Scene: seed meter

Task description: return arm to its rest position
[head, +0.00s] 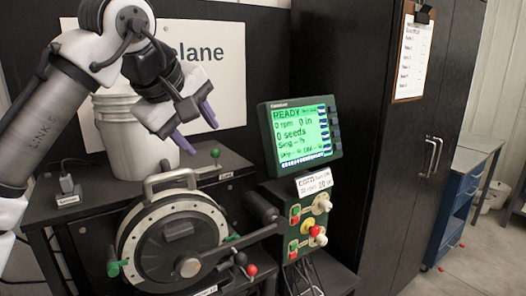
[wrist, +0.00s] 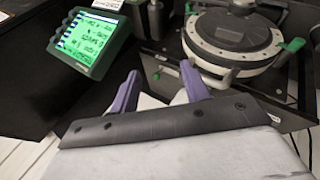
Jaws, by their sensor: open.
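My gripper (head: 195,122) is open and empty, its two purple fingers spread apart. In the head view it hangs in the air in front of the white bucket (head: 115,135), above the back of the round seed meter (head: 170,245). In the wrist view the fingers (wrist: 158,92) point toward the bench, with the meter (wrist: 235,35) beyond at upper right and the green display (wrist: 88,38) at upper left. Nothing is between the fingers. My arm comes in from the left side of the head view and hides part of the bucket and sign.
The lit monitor (head: 300,135) reads READY, 0 rpm, 0 seeds. Below it is a control box (head: 305,225) with buttons and knobs. Dark cabinets (head: 430,170) stand right, with a clipboard (head: 413,57). A sign (head: 225,70) is behind my arm. A blue drawer unit (head: 458,210) stands far right.

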